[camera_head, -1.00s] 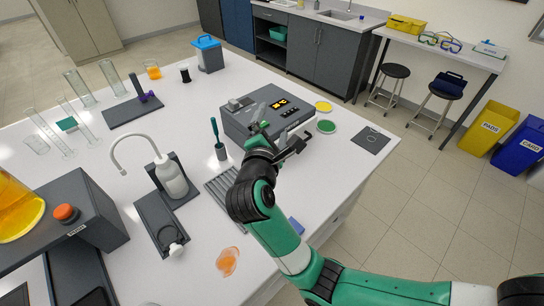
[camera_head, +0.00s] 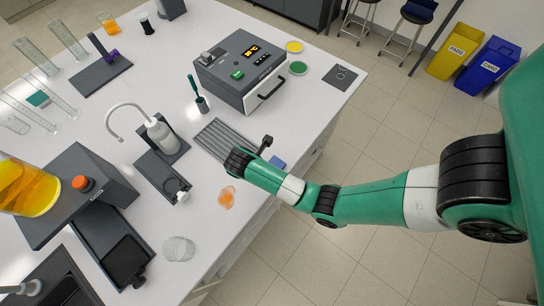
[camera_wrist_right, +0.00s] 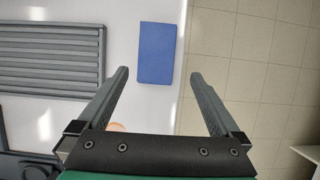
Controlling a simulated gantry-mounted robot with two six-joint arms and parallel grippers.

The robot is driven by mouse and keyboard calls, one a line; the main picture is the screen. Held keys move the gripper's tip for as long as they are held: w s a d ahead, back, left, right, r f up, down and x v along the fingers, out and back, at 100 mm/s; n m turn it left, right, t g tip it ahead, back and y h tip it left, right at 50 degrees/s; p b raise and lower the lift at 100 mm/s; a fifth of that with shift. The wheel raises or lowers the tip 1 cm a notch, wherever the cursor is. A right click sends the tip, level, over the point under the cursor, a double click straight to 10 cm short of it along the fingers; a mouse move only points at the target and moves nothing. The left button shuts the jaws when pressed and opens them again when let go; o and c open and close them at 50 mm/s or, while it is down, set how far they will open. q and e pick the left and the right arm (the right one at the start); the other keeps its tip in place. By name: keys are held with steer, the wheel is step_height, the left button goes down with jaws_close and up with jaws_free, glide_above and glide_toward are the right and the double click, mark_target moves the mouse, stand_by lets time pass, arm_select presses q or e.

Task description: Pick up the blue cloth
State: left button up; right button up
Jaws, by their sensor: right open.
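The blue cloth (camera_head: 278,162) is a small flat rectangle near the right edge of the white bench. In the right wrist view the cloth (camera_wrist_right: 157,54) lies flat, just beyond the fingertips and between their lines. My right gripper (camera_wrist_right: 159,76) is open and empty, its two fingers spread wider than the cloth. In the head view my right gripper (camera_head: 264,148) is beside the cloth, partly hidden by its own wrist. My left gripper is not in view.
A grey ribbed rack (camera_head: 225,138) lies left of the cloth. An orange patch (camera_head: 227,198) lies nearer on the bench. A grey instrument with a handle (camera_head: 241,75) stands farther back. The bench edge is close on the cloth's right, with floor beyond.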

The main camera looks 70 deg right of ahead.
steer(key=shift+x, duration=1.1)
steer(key=x, duration=0.3)
steer(key=b+x, duration=0.1)
steer(key=x, duration=0.1)
steer(key=shift+w+d, duration=0.15)
steer(key=shift+w, duration=0.1)
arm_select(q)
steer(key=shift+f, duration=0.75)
arm_select(e)
steer(key=c, duration=1.2)
steer(key=shift+c, duration=0.2)
steer(key=shift+r+p, duration=0.3)
steer(key=shift+r, duration=0.25)
steer(key=r, duration=0.1)
steer(key=r+p, duration=0.1)
steer(key=r, duration=0.1)
steer(key=shift+s+a+r, duration=0.2)
steer(key=shift+a+r, duration=0.1)
arm_select(q)
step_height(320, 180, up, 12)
steer(key=p, duration=1)
arm_select(e)
steer(key=s+a+r, duration=0.8)
steer(key=s+a, duration=0.1)
steer(key=shift+a+r, duration=0.15)
steer(key=shift+a, duration=0.25)
